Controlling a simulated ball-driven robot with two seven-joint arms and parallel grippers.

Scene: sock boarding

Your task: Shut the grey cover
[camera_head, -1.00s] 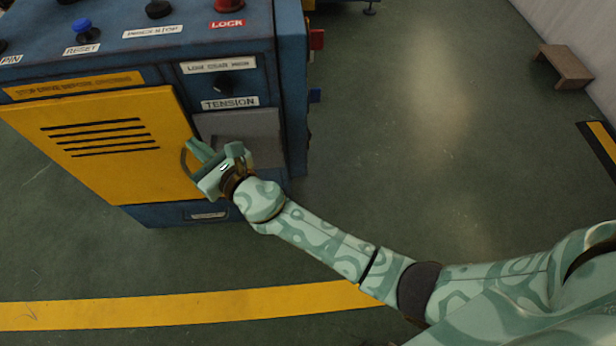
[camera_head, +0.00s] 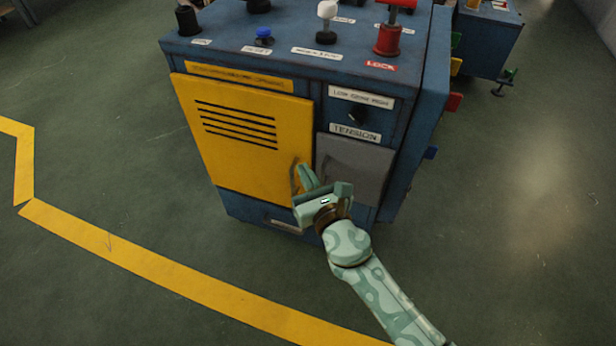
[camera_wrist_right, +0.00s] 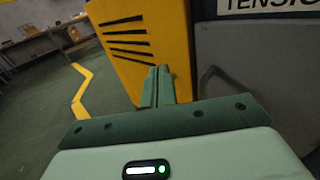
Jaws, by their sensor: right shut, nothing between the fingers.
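The grey cover (camera_head: 353,170) is a flat grey panel on the front of the blue machine, below the TENSION label and right of the yellow door. In the right wrist view its grey face (camera_wrist_right: 240,65) fills the right side. I cannot tell whether it is fully flush with the machine. My right gripper (camera_head: 308,178) is shut and empty, at the right edge of the yellow door, just left of the cover. In the wrist view its fingers (camera_wrist_right: 157,86) are together in front of the yellow door. The gripper hides the cover's lower left corner. My left gripper is out of view.
The yellow door (camera_head: 245,140) has dark slots. Above are a dark knob (camera_head: 357,115) and, on top, a red lever (camera_head: 388,35), a white knob (camera_head: 327,20) and a blue button (camera_head: 264,36). A yellow line (camera_head: 150,262) crosses the floor.

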